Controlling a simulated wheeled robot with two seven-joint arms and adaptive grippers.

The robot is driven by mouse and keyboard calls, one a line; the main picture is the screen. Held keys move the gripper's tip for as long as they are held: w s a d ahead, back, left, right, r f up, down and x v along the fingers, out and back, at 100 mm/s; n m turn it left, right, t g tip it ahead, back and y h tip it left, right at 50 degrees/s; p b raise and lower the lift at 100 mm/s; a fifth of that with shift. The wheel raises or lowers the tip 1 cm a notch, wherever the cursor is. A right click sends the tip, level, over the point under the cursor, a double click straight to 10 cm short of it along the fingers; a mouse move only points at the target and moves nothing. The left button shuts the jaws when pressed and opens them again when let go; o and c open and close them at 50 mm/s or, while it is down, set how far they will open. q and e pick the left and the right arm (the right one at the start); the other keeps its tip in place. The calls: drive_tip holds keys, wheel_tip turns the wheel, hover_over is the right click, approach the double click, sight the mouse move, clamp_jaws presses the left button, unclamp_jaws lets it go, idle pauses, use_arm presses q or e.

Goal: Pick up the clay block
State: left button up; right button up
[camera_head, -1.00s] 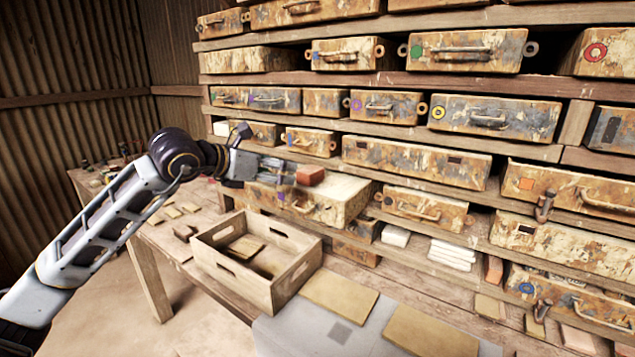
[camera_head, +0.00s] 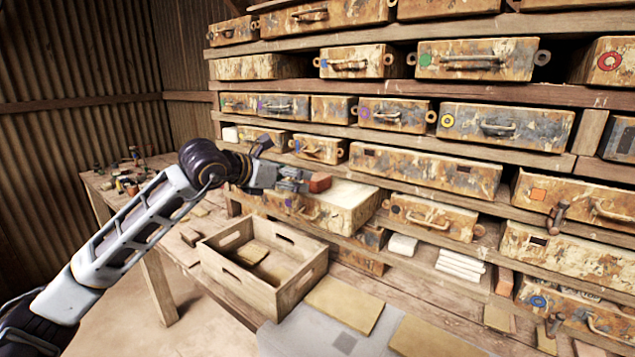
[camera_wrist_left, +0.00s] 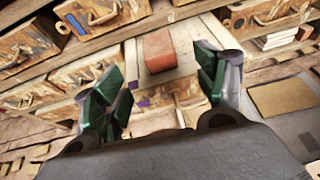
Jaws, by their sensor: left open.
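The clay block (camera_head: 319,182) is a small reddish-brown brick lying on top of the pale, pulled-out drawer box (camera_head: 352,207). My left gripper (camera_head: 306,182) reaches in from the left, its fingertips close to the block's left side in the head view. In the left wrist view the block (camera_wrist_left: 158,51) lies ahead, between the lines of the two spread green-padded fingers (camera_wrist_left: 160,88) and beyond their tips. The left gripper is open and empty. Whether a fingertip touches the block cannot be told. My right gripper is out of view.
Shelves of worn, paint-flecked drawers (camera_head: 425,168) rise behind the block. An open wooden crate (camera_head: 262,281) stands on the bench below the arm. White blocks (camera_head: 460,266) and flat tan boards (camera_head: 345,304) lie to the right and front.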

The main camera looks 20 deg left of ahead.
sight(313, 177)
use_arm(q)
drive_tip(key=p+x, duration=0.1)
drive_tip(key=x, duration=0.4)
drive_tip(key=shift+w+d+f, duration=0.1)
drive_tip(key=shift+w, duration=0.25)
drive_tip(key=shift+w+d+p, duration=0.3)
drive_tip(key=shift+w+p, duration=0.15)
drive_tip(key=shift+w, duration=0.15)
drive_tip(key=shift+w+d+f, duration=0.1)
drive_tip(key=shift+w+d, duration=0.05)
drive_tip(key=shift+w, duration=0.2)
drive_tip(key=shift+p+x, duration=0.45)
drive_tip(key=shift+x, duration=0.45)
drive_tip(key=shift+w+d+f, duration=0.1)
drive_tip(key=shift+w+f, duration=0.1)
drive_tip(key=shift+w, duration=0.25)
drive_tip(key=c, duration=1.3)
drive_tip(key=shift+o, duration=0.2)
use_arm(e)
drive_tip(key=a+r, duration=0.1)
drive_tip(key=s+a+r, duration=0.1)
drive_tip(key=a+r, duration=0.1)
